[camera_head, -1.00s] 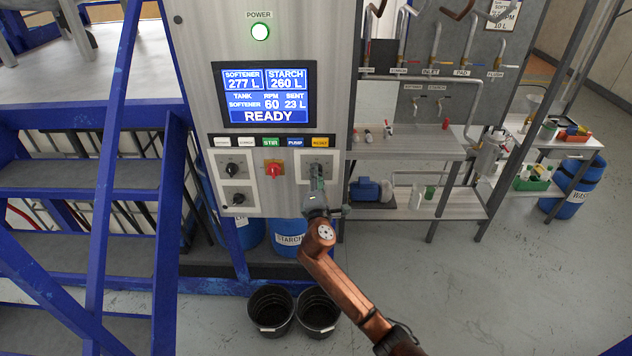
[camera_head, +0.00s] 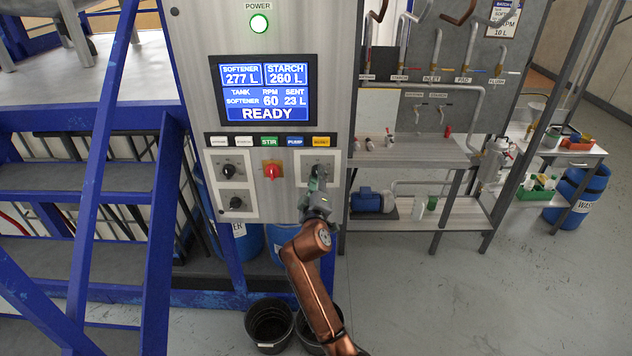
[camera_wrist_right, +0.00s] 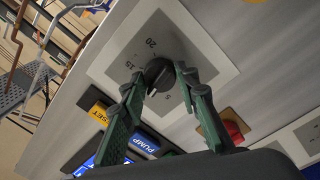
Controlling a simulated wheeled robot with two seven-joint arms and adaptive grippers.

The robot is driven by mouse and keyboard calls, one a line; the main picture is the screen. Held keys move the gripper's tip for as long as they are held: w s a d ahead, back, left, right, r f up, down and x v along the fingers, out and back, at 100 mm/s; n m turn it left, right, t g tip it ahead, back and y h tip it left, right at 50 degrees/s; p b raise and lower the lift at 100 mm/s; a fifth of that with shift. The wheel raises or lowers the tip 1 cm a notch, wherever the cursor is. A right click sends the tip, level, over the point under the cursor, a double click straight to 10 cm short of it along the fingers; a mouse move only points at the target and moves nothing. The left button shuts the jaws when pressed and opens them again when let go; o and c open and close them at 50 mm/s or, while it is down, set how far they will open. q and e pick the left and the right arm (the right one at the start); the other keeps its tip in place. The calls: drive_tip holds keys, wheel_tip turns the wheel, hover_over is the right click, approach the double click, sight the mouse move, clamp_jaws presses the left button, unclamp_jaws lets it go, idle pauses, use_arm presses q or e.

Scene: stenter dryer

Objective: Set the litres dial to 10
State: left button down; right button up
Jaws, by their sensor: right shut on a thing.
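The litres dial (camera_head: 317,168) is a black knob on a pale square plate at the right of the control panel. In the right wrist view the dial (camera_wrist_right: 158,74) shows a scale around it, with 20 and 15 readable; the number its pointer faces is not clear. My right gripper (camera_head: 315,182) reaches up to the dial from below. In the right wrist view its green fingers (camera_wrist_right: 162,78) stand on either side of the knob and are shut on it. My left gripper is not in view.
The screen (camera_head: 264,90) reads READY, with 23 L sent. A red switch (camera_head: 271,170) and two more black knobs sit to the left on the panel. Labelled buttons (camera_head: 268,141) run above. Black buckets (camera_head: 269,322) stand on the floor below; blue stairs (camera_head: 100,180) are at left.

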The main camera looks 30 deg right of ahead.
drive_tip(key=shift+m+b, duration=0.4)
drive_tip(key=shift+m, duration=0.5)
drive_tip(key=o, duration=1.2)
drive_tip(key=shift+w+a, duration=0.1)
drive_tip(key=shift+c, duration=0.2)
drive_tip(key=v, duration=1.2)
